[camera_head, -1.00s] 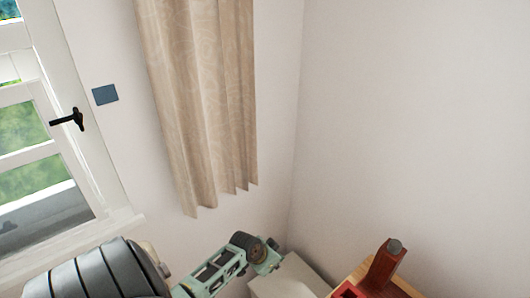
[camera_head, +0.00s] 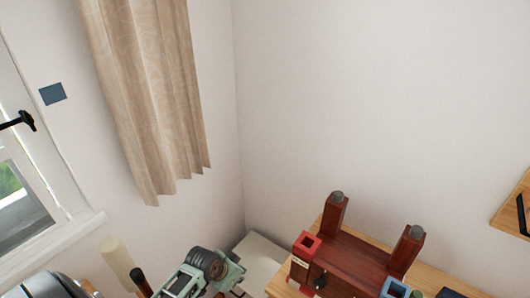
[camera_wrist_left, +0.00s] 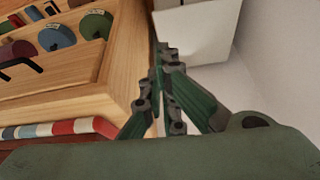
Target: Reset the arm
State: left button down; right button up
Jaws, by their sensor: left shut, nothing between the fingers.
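My left arm, with dark grey ribbed and pale green parts, enters at the bottom left of the head view. My right gripper is not in view.
A red-brown timber piece (camera_head: 352,262) with two upright posts and red and blue square sockets stands on a wooden surface. A white surface (camera_head: 262,252) lies in the corner. In the wrist view, a wooden board (camera_wrist_left: 100,90) holds coloured discs. A wall shelf (camera_head: 513,210) is at right.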

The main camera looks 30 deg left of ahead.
pick_arm(q)
jog(key=shift+f, duration=0.15)
jog(key=s+d+f+g+b, duration=0.15)
jog(key=s+f, duration=0.25)
jog(key=f, duration=0.4)
jog(key=s+f+b, duration=0.2)
jog(key=s+f, duration=0.2)
jog(key=f, duration=0.3)
jog(key=s+d+f+g+b, duration=0.1)
jog(key=s+d+f, duration=0.3)
jog(key=s+f, duration=0.6)
jog(key=s+d+f+g+b, duration=0.1)
jog(key=s+d+f+b, duration=0.3)
jog(key=s+f, duration=0.7)
jog(key=s+d, duration=0.1)
jog(key=s, duration=0.5)
jog(key=shift+y+b, duration=0.3)
jog(key=shift+y, duration=0.1)
jog(key=shift+g, duration=0.25)
